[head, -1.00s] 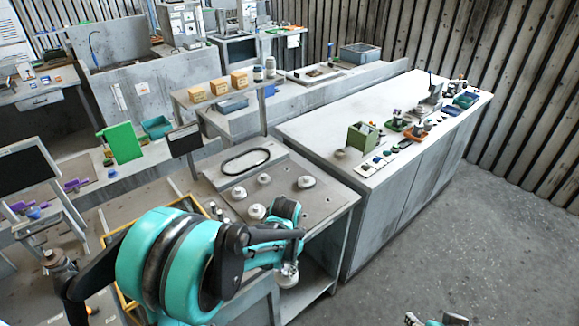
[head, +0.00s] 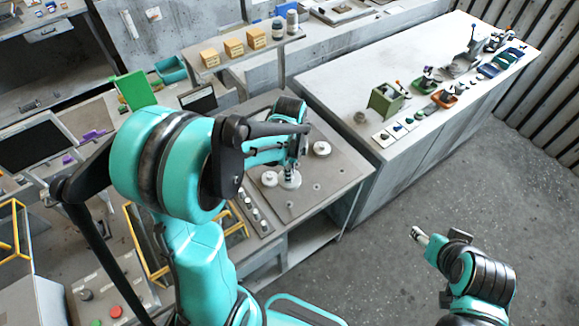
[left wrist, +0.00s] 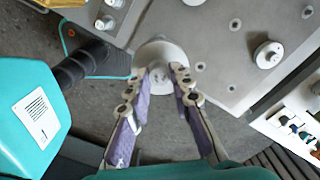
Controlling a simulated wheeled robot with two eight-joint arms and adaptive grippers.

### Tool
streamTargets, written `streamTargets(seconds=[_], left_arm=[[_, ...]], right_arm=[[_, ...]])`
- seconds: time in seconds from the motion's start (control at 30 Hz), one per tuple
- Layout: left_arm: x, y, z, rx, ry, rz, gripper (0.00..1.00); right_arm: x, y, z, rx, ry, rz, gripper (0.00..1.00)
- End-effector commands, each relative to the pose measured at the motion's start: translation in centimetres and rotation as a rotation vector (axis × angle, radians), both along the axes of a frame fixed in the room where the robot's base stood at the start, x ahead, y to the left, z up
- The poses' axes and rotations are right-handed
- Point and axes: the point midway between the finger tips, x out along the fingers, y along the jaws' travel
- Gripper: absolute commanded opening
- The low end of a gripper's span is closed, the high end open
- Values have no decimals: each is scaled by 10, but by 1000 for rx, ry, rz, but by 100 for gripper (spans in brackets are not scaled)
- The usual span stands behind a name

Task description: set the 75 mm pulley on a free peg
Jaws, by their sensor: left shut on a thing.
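My left gripper (head: 292,166) is shut on a pale round pulley (head: 289,180), held low over the grey peg table (head: 335,178). In the left wrist view the purple-padded fingers of the left gripper (left wrist: 168,84) grip the near edge of the pulley (left wrist: 157,52). I cannot read its size or tell its gap to the table. A second pulley (head: 269,179) stands close to its left, and a third pulley (head: 321,148) stands to the right. Small bare pegs (head: 317,186) show on the table. My right gripper (head: 418,237) is over the floor; its fingers are unclear.
A long bench (head: 345,85) at the right bears a green box (head: 386,101) and several small parts. A shelf (head: 235,62) with yellow boxes stands behind. A strip with knobs (head: 252,212) lies along the table's left side. The table's front right is mostly free.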

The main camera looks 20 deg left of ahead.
Motion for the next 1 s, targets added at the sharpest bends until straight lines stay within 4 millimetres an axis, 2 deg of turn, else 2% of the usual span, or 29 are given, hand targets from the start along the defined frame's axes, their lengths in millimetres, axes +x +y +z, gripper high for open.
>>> streamTargets(seconds=[0.03, 0.1, 1.0], left_arm=[[0, 0, -11, 0, 0, 0, 0], [0, 0, -20, 0, 0, 1, 0], [0, 0, -129, 0, 0, 2, 0]], right_arm=[[0, 0, -9, 0, 0, 0, 57], [0, 0, -16, 0, 0, 0, 57], [0, 0, -94, 0, 0, 0, 57]])
